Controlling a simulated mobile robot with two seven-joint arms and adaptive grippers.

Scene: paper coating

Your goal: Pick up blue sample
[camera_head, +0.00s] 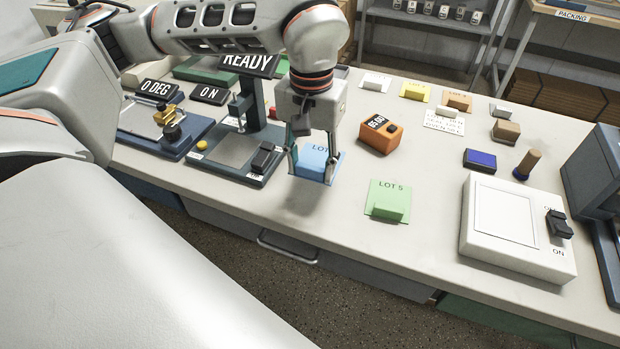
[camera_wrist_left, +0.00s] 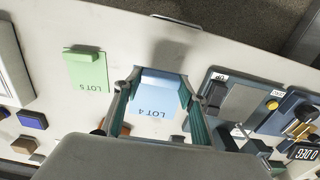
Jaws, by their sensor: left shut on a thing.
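The blue sample (camera_head: 314,160) is a light blue sheet marked LOT 4 with a thicker blue block at its front edge. My left gripper (camera_head: 313,172) is shut on it, with one finger on each side. In the left wrist view, the blue sample (camera_wrist_left: 158,82) sits between the two fingertips (camera_wrist_left: 158,92). A shadow lies on the table around it; I cannot tell for certain whether it is clear of the surface. The gripper hides part of the sheet in the head view. My right gripper is not in view.
A green LOT 5 sample (camera_head: 388,200) lies to the right. An orange timer (camera_head: 380,134) stands behind it. A dark press device (camera_head: 236,150) with a READY display is close on the left. A white scale-like device (camera_head: 515,228) stands at the right.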

